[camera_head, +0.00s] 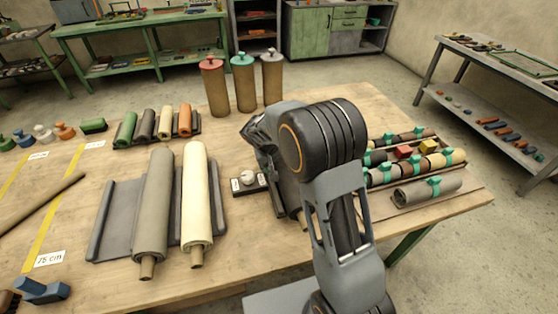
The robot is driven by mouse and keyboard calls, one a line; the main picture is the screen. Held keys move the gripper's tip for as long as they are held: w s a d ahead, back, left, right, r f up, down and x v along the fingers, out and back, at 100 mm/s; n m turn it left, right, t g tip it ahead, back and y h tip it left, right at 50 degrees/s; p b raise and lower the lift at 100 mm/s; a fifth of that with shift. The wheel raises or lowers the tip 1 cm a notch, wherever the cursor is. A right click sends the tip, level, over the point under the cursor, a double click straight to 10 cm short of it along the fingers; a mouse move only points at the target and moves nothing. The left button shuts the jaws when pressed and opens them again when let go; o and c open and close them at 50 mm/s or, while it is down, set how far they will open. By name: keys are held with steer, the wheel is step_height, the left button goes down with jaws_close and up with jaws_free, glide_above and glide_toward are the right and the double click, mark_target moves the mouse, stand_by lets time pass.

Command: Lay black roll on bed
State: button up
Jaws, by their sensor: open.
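A black roll (145,127) lies in a small rack at the back left, between a green roll (126,129) and a beige roll (164,125). An orange roll (185,119) lies at the rack's right end. A grey bed (113,222) at the front left bears a large grey-brown roll (153,210) and a cream roll (197,200). My gripper (265,165) is above the middle of the table, to the right of the cream roll. It is open; its fingertips are hard to make out. A dark sheet or roll behind my arm is partly hidden.
Three capped cylinders (243,84) stand at the table's back. A small block with a white knob (248,178) is left of my arm. Tied rolls (427,189) fill the right side. Yellow strips (57,207) and a long brown rod (42,204) lie at the left.

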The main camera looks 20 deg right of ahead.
steer(key=v, duration=1.2)
steer(key=s+d+t+y, duration=0.1)
steer(key=s+d+y, duration=0.1)
steer(key=s, duration=0.8)
steer(key=s+d+t+y, duration=0.1)
steer(key=s+d+y, duration=0.1)
steer(key=s, duration=0.9)
steer(key=shift+s+d+r+y, duration=0.25)
steer(key=shift+d+y, duration=0.05)
steer(key=shift+y, duration=0.3)
